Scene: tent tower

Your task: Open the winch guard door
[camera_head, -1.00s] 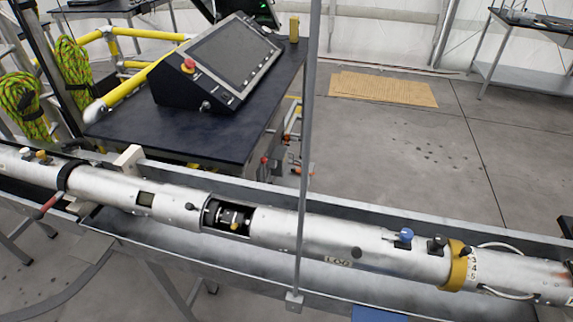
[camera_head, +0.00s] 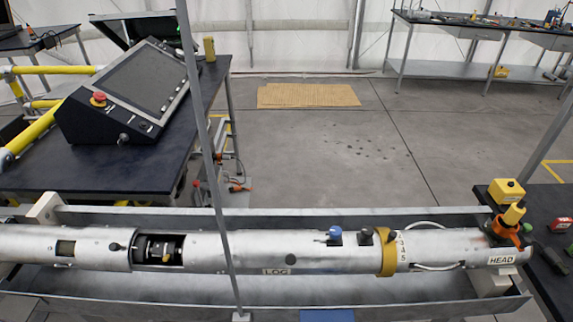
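I cannot make out a winch or a winch guard door in the head view. Neither of my grippers is in view. A long silver tube (camera_head: 310,250) lies across the front of the view in a grey metal trough (camera_head: 400,288). The tube has an open window with a dark mechanism (camera_head: 160,250) inside. A yellow collar (camera_head: 386,252) circles it on the right, and its right end carries a label reading HEAD (camera_head: 501,260).
A control console (camera_head: 135,90) with a red button stands on a dark table (camera_head: 130,165) at left. A thin grey pole (camera_head: 205,150) rises in front of the tube. A dark bench (camera_head: 555,225) with yellow items is at right. Floor around the cardboard sheet (camera_head: 308,95) is clear.

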